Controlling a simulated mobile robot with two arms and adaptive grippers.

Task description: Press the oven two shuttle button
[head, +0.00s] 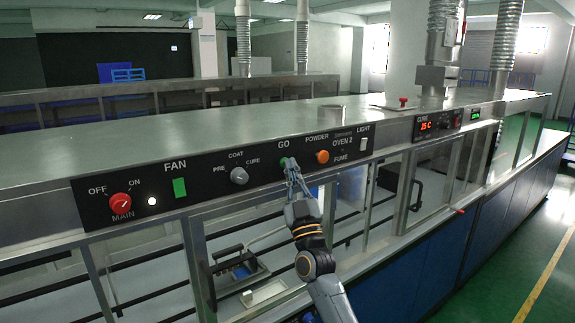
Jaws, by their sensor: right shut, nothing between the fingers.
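The oven two control panel (220,176) runs along the front face of the metal housing, marked OVEN 2. The green GO button (282,163) sits between the grey COAT/CURE knob (239,176) and the orange POWDER button (322,156). My right gripper (289,163) is shut and empty, with its fingertips at the GO button, partly covering it. I cannot tell whether they touch it or how far it is pressed. No control labelled shuttle is readable. My left gripper is not in view.
The panel also has a red MAIN knob (120,205), a green FAN switch (180,187) and a white LIGHT switch (363,144). A CURE display (437,123) is farther right. Glass windows and metal posts lie below the panel. Green floor (530,235) is open at right.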

